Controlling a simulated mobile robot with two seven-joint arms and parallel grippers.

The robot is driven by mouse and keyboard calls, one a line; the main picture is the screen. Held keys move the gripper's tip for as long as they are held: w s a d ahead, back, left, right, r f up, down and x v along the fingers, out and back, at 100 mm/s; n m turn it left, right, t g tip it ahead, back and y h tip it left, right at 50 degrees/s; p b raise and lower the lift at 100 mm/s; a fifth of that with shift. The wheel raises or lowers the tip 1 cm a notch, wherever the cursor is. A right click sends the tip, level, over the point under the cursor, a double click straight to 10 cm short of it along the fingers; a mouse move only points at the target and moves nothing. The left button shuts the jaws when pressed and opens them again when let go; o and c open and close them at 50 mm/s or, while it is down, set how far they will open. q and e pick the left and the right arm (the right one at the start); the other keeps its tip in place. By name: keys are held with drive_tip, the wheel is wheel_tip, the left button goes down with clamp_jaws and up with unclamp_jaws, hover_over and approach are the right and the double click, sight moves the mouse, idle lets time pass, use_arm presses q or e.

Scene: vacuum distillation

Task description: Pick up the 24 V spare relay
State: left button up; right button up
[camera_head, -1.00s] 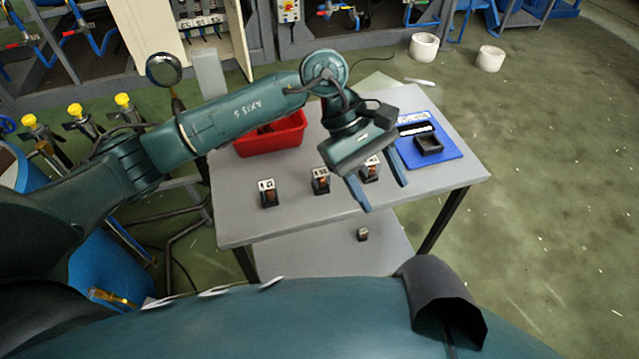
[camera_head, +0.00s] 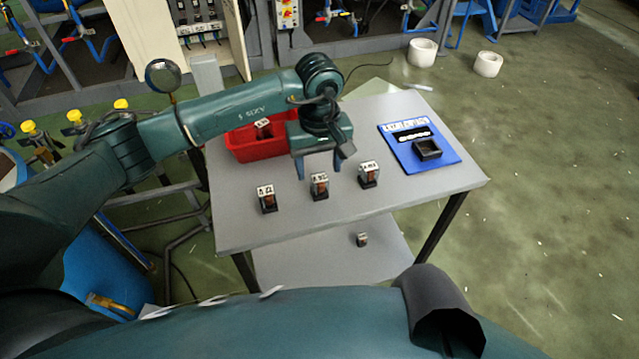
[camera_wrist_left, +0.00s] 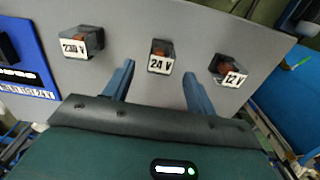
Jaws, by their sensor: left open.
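The 24 V spare relay (camera_head: 320,187) is the middle of three small relays in a row on the grey table. In the left wrist view its "24 V" label shows on the relay (camera_wrist_left: 161,57), between the finger directions and beyond the tips. My left gripper (camera_head: 318,170) is open and empty, its blue fingers pointing down just behind the middle relay in the head view. The fingers also show in the left wrist view (camera_wrist_left: 159,74). The 12 V relay (camera_wrist_left: 229,71) and 230 V relay (camera_wrist_left: 82,42) stand on either side. My right gripper is not in view.
A red bin (camera_head: 240,154) with a relay inside stands at the back left of the table (camera_head: 265,227). A blue board (camera_head: 440,160) with a black tray (camera_head: 428,150) lies at the right. Another small relay (camera_head: 361,239) sits on the lower shelf. The table front is clear.

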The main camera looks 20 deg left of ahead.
sight(320, 178)
use_arm(q)
wheel_tip(320, 178, down, 4)
drive_tip(key=shift+s+d+f+p, duration=0.1)
drive_tip(key=shift+s+f+p, duration=0.05)
drive_tip(key=shift+f+p, duration=0.15)
drive_tip(key=shift+r, duration=0.1)
drive_tip(key=c, duration=1.1)
